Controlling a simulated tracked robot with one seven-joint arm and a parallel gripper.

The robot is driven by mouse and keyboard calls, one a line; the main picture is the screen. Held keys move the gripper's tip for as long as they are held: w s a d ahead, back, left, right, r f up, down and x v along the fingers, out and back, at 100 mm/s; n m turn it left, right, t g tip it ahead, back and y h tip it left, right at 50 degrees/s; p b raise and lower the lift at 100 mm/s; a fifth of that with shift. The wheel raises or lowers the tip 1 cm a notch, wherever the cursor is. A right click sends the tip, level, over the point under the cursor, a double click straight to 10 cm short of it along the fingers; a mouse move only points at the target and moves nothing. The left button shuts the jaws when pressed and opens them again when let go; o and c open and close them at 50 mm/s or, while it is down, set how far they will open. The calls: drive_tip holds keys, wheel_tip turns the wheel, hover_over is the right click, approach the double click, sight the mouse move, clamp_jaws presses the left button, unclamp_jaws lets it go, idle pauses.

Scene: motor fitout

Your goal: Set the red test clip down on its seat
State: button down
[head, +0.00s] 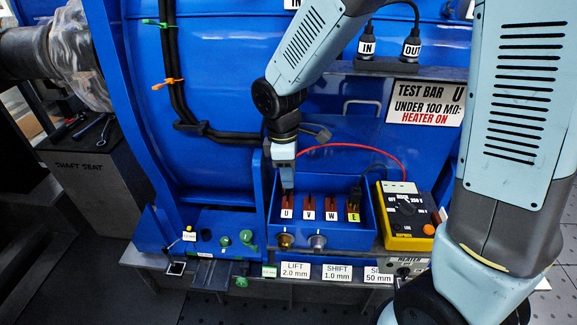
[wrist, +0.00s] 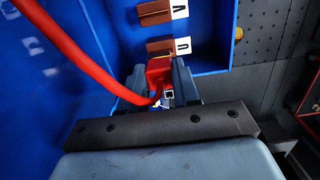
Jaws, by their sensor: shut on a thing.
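My gripper (wrist: 160,88) is shut on the red test clip (wrist: 158,72), which sits between the two dark fingers in the wrist view. A thick red lead (wrist: 75,50) runs from the clip. In the head view my gripper (head: 287,185) points down at the U bar (head: 287,200), the leftmost copper bar in the blue terminal box (head: 325,238). In the wrist view the clip's front is right by the U bar (wrist: 162,47); I cannot tell whether they touch. The fingers hide the clip in the head view. Which place is its seat is not marked.
The V bar (head: 309,203) and W bar (head: 331,205) stand to the right. A black clip (head: 354,194) is at the E bar. A yellow meter (head: 405,215) is right of the box. A sign (head: 425,103) reads test bar U. Knobs (head: 245,237) lie left.

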drive_tip(key=shift+f, duration=0.35)
idle(1.6)
drive_tip(key=shift+f, duration=1.5)
drive_tip(key=c, duration=0.7)
unclamp_jaws()
drive_tip(key=shift+c, duration=0.2)
wheel_tip(320, 180, up, 14)
drive_tip(key=a, duration=0.1)
drive_tip(key=shift+f, duration=0.15)
drive_tip(key=shift+a, duration=0.1)
